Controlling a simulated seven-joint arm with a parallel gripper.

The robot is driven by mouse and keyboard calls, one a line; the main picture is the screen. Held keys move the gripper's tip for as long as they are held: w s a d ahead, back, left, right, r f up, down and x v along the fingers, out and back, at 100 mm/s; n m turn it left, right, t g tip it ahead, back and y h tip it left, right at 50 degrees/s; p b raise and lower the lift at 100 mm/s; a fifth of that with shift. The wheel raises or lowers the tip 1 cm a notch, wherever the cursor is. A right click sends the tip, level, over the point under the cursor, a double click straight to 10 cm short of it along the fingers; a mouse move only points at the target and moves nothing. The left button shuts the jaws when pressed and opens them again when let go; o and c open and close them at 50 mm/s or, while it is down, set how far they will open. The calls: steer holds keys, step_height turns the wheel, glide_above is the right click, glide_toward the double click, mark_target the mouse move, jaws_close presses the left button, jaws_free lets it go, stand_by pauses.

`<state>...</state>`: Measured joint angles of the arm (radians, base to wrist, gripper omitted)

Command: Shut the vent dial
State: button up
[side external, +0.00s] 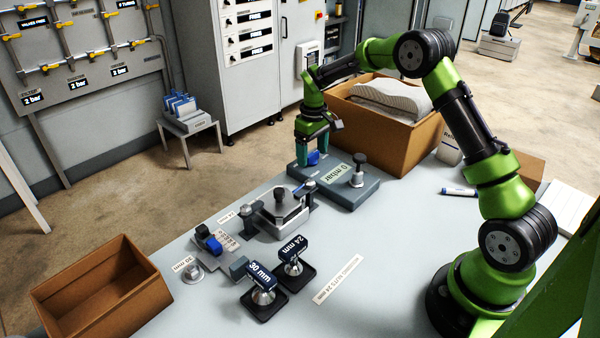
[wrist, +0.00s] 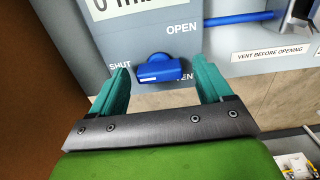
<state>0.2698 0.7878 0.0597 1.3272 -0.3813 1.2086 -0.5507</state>
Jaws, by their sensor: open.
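The vent dial (wrist: 158,70) is a blue knob on the face of the grey gauge block (side external: 337,189). In the wrist view, SHUT is printed to its left and OPEN to its upper right; a part-hidden label ending in "EN" is at its lower right. I cannot tell for sure which label the dial points at. My gripper (wrist: 161,72) has teal fingers, open, one on each side of the dial with gaps visible. In the side view, my gripper (side external: 313,150) reaches down over the block, and the blue dial (side external: 313,158) shows by its fingers.
A blue bar (wrist: 238,18) runs right from the OPEN print in the wrist view. A large cardboard box (side external: 395,130) stands close behind the block. A black-knobbed fitting (side external: 359,165) rises from the block. A clamp device (side external: 280,210) and two labelled handles (side external: 262,277) stand nearer the camera.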

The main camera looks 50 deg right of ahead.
mark_target(314, 163)
step_height(314, 163, up, 17)
stand_by(0.6)
steer(key=shift+f, duration=0.1)
steer(key=s+a+r+m+t, duration=0.1)
steer(key=s+a+t, duration=0.1)
steer(key=s+a, duration=0.3)
steer(key=s+a+r+m+t+y, duration=0.1)
steer(key=s+a, duration=0.4)
steer(key=s, duration=0.8)
steer(key=s+a+m+t+y, duration=0.1)
steer(key=s+a+t, duration=0.3)
steer(key=s, duration=0.5)
steer(key=shift+a+r+m, duration=0.4)
steer(key=shift+a+m, duration=0.2)
steer(key=shift+a, duration=0.05)
